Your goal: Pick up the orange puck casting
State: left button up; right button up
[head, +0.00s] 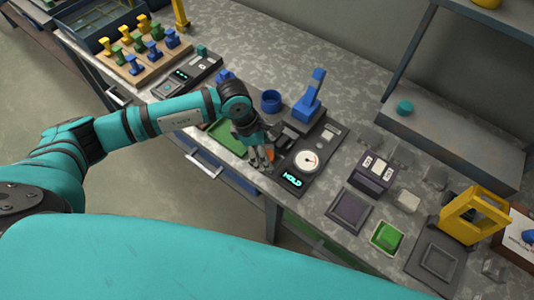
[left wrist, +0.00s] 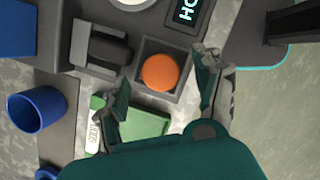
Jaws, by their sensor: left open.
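The orange puck casting (head: 270,154) is mostly hidden behind my gripper in the head view. In the left wrist view the round orange puck casting (left wrist: 160,72) sits in a square dark grey nest (left wrist: 184,78). My left gripper (head: 262,162) is at the nest, at the front of the grey dial fixture. In the left wrist view my left gripper (left wrist: 164,75) is open, with one finger on each side of the puck and nothing held. I cannot tell how far above the puck the fingertips are. My right gripper is in neither view.
A green tray (head: 228,135) lies left of the nest. A blue cup (head: 271,101) and a blue lever (head: 310,98) stand behind it. A dial (head: 307,160) and HOLD display (head: 292,179) are close on the right. The table's front edge is near.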

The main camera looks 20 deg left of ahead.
pick_arm(q)
jog(key=shift+d+f, duration=0.2)
jog(key=shift+f, duration=0.4)
jog(key=c, duration=1.3)
jog(key=shift+r, duration=0.2)
jog(key=shift+w+r+b, duration=0.1)
jog(key=shift+r+b, duration=0.35)
jog(key=shift+r, duration=0.2)
jog(key=shift+s+a+r+b, duration=0.1)
jog(key=shift+s+r+b, duration=0.4)
jog(key=shift+s+r, duration=0.25)
jog(key=s+a+r+b, duration=0.1)
jog(key=s+b, duration=0.3)
jog(key=s, duration=1)
jog(key=shift+s+r, duration=0.35)
jog(key=shift+r, duration=0.1)
